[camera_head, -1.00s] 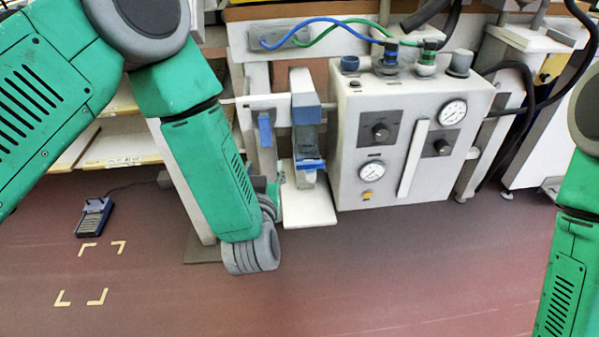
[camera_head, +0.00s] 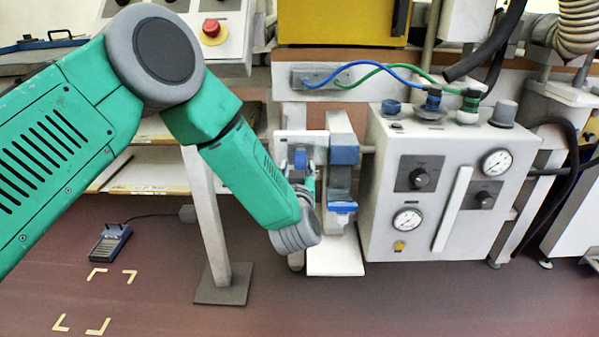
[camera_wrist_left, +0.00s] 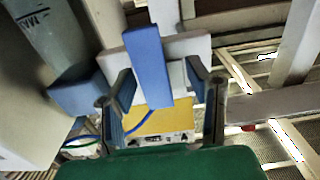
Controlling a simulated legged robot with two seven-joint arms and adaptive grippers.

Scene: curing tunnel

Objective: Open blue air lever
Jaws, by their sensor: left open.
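The blue air lever (camera_head: 300,159) is a small blue bar on a pale bracket, left of the grey-white control box. In the left wrist view the lever (camera_wrist_left: 147,65) is a flat blue bar, upright and slightly tilted. My left gripper (camera_head: 306,187) is just below the lever in the head view, partly hidden behind my wrist. In the wrist view the left gripper (camera_wrist_left: 159,80) is open, with one dark finger on each side of the lever's lower part. The lever looks nearer the left finger; I cannot tell whether they touch. My right gripper is out of view.
The control box (camera_head: 432,200) with gauges and knobs stands to the right. A blue-handled grey unit (camera_head: 342,180) is close to the right of the lever. Blue and green hoses (camera_head: 385,70) run above. A foot pedal (camera_head: 110,243) lies on the clear floor at left.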

